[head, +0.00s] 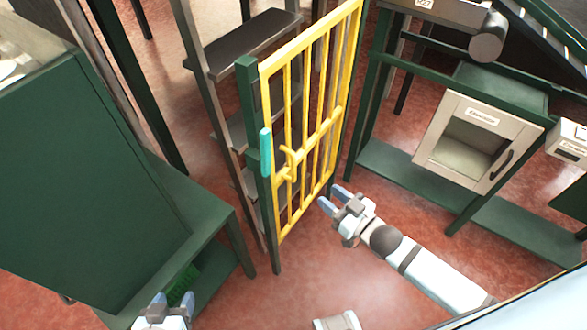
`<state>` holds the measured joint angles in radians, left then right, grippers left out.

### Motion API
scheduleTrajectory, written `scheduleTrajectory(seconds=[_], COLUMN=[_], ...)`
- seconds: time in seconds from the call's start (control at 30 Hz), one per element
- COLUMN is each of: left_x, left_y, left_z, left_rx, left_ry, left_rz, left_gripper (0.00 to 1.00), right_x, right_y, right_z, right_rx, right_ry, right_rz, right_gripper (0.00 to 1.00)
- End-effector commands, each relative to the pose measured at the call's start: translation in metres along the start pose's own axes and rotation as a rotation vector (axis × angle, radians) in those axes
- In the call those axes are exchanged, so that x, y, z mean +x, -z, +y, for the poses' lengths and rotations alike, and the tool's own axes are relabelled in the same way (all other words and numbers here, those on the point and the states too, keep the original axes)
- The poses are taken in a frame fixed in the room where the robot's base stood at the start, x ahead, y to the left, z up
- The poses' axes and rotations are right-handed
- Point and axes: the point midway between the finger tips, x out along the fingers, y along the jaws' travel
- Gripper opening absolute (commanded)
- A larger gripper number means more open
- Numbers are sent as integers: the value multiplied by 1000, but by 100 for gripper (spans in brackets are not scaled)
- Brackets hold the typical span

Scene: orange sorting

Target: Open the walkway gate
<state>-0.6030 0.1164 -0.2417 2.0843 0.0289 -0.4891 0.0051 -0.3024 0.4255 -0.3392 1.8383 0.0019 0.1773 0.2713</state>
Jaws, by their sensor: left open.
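The walkway gate (325,125) is a yellow barred frame, standing upright in the middle of the head view. Its near side meets a dark green post (247,100) and its far side reaches toward another green post. A yellow latch handle (289,163) sits on its near side, beside a teal piece (265,152) on the post. I cannot tell whether the latch is engaged. My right gripper (334,198) is open and empty, just right of the gate's lower part and apart from the latch. My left gripper (171,299) is open at the bottom left, away from the gate.
A green cabinet and bench (190,205) stand at the left. Dark shelves (245,45) show behind the gate. At the right, a beige box with a window (478,140) stands above a green shelf (400,170). Red floor (300,270) is free in front of the gate.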

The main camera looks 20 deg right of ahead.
Motion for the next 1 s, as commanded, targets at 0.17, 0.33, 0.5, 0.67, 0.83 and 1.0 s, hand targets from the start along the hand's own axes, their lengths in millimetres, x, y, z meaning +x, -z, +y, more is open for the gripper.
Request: scheduleTrajectory(seconds=[0.17,0.33,0.5,0.67,0.83,1.0], left_x=[-4,-3,-1,-1,0,0], left_y=[-7,-8,-6,-4,-3,-3], left_z=[0,-3,-4,-4,-3,-2], left_rx=[2,14,18,17,14,11], left_ry=[0,0,1,1,1,1], left_rz=[-12,-11,-4,1,4,5], left_gripper=[57,57,57,57,57,57], right_x=[29,66,100,121,131,132], right_y=[2,1,1,1,1,1], right_z=[0,0,0,0,0,0], right_rx=[0,1,0,0,0,0], right_ry=[-1,-2,-2,-1,-2,-1], right_rz=[2,1,0,-1,-2,-2], right_gripper=[39,39,39,39,39,39])
